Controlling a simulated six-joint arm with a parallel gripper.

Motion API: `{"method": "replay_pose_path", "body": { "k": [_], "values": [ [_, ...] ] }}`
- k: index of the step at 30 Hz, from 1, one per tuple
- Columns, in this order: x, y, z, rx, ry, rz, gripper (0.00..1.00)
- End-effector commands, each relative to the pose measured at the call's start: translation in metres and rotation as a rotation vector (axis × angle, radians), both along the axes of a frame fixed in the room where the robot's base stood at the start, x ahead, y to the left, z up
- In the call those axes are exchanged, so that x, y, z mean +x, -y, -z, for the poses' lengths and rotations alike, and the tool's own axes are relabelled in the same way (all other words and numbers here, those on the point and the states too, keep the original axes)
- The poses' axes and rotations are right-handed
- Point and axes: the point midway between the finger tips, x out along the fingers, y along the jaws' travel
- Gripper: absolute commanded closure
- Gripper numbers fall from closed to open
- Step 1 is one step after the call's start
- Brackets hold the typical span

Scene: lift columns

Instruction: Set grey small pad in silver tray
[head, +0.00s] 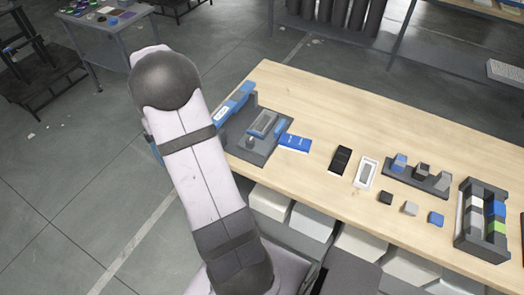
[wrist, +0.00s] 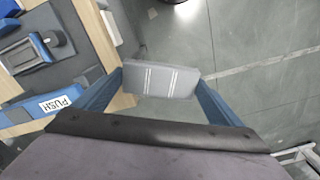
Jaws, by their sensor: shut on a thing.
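In the wrist view my gripper (wrist: 160,92) is shut on the grey small pad (wrist: 160,79), a grey block with white stripes held between two blue fingers. The pad is beyond the table edge, with floor beneath much of it. The silver tray (wrist: 22,56) appears at the left of the wrist view, apart from the pad, on a dark fixture. In the head view the tray (head: 263,123) lies on the fixture's dark base at the table's left end. My arm hides the gripper and pad there.
The fixture has a blue bar (head: 233,103), labelled PUSH (wrist: 55,102) in the wrist view. Right of it lie a blue box (head: 295,143), a black case (head: 341,160), a white case (head: 366,173), small blocks and a dark rack (head: 483,220). The table's back is clear.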

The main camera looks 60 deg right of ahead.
Motion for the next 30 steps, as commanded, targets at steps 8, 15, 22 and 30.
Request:
{"method": "replay_pose_path", "body": {
  "k": [8, 15, 22, 30],
  "values": [
    [-0.061, 0.119, -0.007, 0.000, 0.001, 0.222, 0.33],
    [-0.136, 0.197, -0.014, -0.001, 0.000, 0.389, 0.33],
    [-0.228, 0.254, -0.022, -0.001, 0.000, 0.552, 0.33],
    [-0.315, 0.285, -0.029, -0.001, 0.000, 0.686, 0.33]
  ]
}}
